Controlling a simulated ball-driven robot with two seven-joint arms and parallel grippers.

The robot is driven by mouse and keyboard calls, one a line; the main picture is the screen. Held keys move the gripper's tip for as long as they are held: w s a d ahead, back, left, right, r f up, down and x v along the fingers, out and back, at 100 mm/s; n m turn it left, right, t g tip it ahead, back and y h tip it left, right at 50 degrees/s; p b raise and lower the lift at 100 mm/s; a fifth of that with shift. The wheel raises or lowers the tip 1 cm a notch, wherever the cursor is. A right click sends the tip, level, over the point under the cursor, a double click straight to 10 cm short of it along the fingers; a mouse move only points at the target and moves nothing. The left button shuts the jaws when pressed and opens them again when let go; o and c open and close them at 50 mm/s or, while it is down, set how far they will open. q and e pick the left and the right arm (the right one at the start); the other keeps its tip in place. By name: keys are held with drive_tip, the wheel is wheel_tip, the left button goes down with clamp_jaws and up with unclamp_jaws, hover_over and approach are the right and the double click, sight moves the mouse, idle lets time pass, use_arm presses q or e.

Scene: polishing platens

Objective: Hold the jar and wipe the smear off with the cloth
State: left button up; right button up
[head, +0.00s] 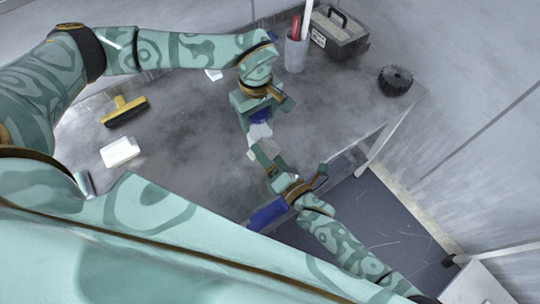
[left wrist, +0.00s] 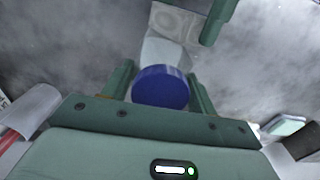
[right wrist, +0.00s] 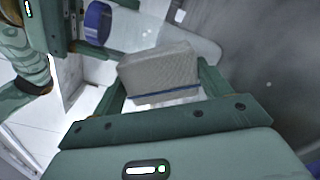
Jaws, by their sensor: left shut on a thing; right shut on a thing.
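A clear jar (left wrist: 166,52) with a blue lid (left wrist: 160,88) is held by my left gripper (head: 261,120) at its lid end, above the grey table. The lid also shows in the right wrist view (right wrist: 98,21). My right gripper (right wrist: 164,88) is shut on a folded pale grey cloth (right wrist: 158,66) with a blue stripe along its edge. In the left wrist view the cloth (left wrist: 178,20) is at the jar's far end, away from the lid; I cannot tell whether they touch. I cannot make out a smear on the jar.
On the grey table (head: 190,100) are a yellow and black brush (head: 124,111), a white block (head: 119,152), a cup of tools (head: 296,54), a grey toolbox (head: 340,34) and a black toothed disc (head: 396,80). The table's near right edge runs close by my right gripper.

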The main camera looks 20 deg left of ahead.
sight(273, 137)
drive_tip(key=shift+a, duration=0.1)
drive_tip(key=shift+w+d, duration=0.5)
drive_tip(key=shift+w, duration=0.4)
drive_tip(key=shift+w+d, duration=0.5)
drive_tip(key=shift+w, duration=0.4)
drive_tip(key=shift+s+a+r, duration=0.1)
drive_tip(key=shift+s+a, duration=0.5)
drive_tip(key=shift+s, duration=0.3)
drive_tip(key=shift+s+a+r, duration=0.1)
drive_tip(key=shift+s+a, duration=0.45)
drive_tip(key=shift+s, duration=0.35)
drive_tip(key=shift+w+d, duration=0.6)
drive_tip(key=shift+w, duration=0.3)
drive_tip(key=shift+w+d, duration=0.55)
drive_tip(key=shift+w, duration=0.35)
drive_tip(key=shift+s+a, duration=0.3)
drive_tip(key=shift+s, duration=0.3)
drive_tip(key=shift+s+a, duration=0.35)
drive_tip(key=shift+s, duration=0.3)
drive_tip(key=shift+s+a, duration=0.3)
drive_tip(key=shift+s, duration=0.3)
drive_tip(key=shift+d+f, duration=0.1)
drive_tip(key=shift+v, duration=2.95)
